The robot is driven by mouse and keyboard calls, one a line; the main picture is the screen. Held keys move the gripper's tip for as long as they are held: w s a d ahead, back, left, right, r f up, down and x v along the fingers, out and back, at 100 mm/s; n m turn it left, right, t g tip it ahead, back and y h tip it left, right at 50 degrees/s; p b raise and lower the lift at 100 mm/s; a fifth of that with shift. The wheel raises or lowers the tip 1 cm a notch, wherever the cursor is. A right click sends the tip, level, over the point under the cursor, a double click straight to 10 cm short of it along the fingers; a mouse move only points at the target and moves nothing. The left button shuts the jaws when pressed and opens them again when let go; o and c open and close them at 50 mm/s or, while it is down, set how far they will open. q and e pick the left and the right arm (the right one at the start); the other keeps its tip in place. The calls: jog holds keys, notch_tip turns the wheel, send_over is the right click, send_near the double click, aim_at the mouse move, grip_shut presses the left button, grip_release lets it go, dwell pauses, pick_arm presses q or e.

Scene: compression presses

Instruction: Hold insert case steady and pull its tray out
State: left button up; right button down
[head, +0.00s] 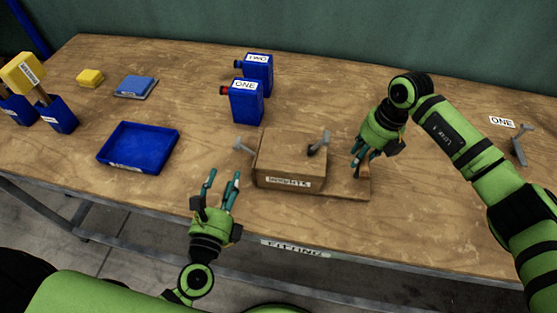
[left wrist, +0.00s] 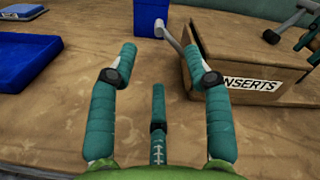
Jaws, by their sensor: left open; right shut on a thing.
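The insert case (head: 290,160) is a brown box labelled INSERTS, standing near the table's front edge; in the left wrist view it shows at upper right (left wrist: 240,45). Grey handles stick up at its left side (head: 243,148) and right end (head: 321,143). A flat brown tray part (head: 345,188) extends from its right side. My right gripper (head: 362,162) is shut at the tray's outer part; its fingers hide the exact grip. My left gripper (head: 222,178) is open and empty, front-left of the case and apart from it; its spread fingers show in the left wrist view (left wrist: 158,65).
Two blue containers, one labelled ONE (head: 246,107) and one TWO (head: 259,68), stand behind the case. An empty blue tray (head: 137,148) lies left. Yellow (head: 90,77) and blue (head: 136,86) blocks lie farther back. A grey handled piece (head: 519,150) stands far right.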

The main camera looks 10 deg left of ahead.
aim_at(235, 149)
pick_arm(q)
jog(key=w, duration=1.1)
jog(key=shift+w+a, duration=0.25)
jog(key=shift+a, duration=0.15)
grip_shut()
jog(key=shift+r, duration=0.1)
